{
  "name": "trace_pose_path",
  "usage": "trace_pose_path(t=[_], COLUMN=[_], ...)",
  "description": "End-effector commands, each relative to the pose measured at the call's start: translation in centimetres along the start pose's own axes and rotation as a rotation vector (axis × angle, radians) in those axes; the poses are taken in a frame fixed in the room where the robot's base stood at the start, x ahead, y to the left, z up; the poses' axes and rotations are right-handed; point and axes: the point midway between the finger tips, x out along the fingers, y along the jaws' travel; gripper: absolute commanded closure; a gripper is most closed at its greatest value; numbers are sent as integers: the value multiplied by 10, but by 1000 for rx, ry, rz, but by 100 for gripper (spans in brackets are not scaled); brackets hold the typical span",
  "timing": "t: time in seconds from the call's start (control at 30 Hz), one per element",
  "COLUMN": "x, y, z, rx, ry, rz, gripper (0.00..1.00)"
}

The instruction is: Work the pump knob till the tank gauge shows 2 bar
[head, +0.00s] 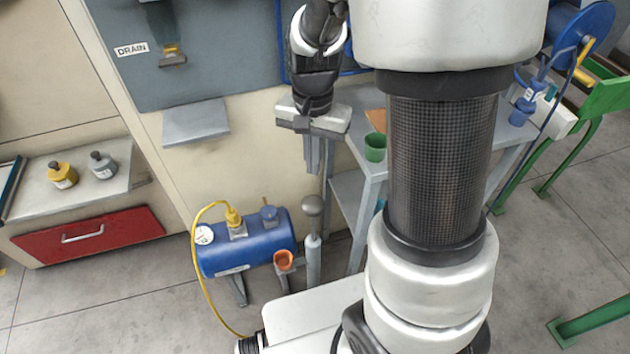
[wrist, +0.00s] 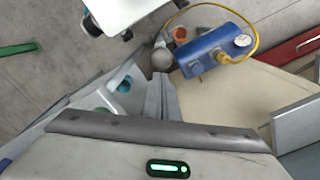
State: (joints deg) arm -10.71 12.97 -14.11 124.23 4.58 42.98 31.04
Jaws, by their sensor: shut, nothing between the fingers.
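The blue tank (head: 245,244) stands on short legs near the floor. It also shows in the wrist view (wrist: 210,50). Its white gauge (head: 204,235) is on the left end; the dial (wrist: 242,40) is too small to read. The pump's round grey knob (head: 313,205) tops an upright post beside the tank's right end. The knob also shows in the wrist view (wrist: 161,59), just beyond my fingertips. My gripper (head: 312,168) points down, shut and empty, and appears above the knob with a small gap in the head view.
A yellow hose (head: 197,270) runs from the tank to the floor. An orange cup-like part (head: 284,260) sits between tank and pump. A grey workbench (head: 357,150) with a green cup (head: 375,147) stands right of my gripper. A red drawer (head: 87,235) is at left.

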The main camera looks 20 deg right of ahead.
Motion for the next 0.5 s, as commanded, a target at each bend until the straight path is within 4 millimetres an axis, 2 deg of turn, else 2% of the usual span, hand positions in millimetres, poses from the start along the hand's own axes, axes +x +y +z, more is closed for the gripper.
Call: trace_pose_path(t=[0.03,0.2,0.33,0.5], x=[-13,-30,-36,-37], y=[0,1,1,2], z=[3,9,12,13], rx=[-114,-444,-590,-655], ry=[0,-3,-5,-5], rz=[0,1,1,1], gripper=[100,100,100,100])
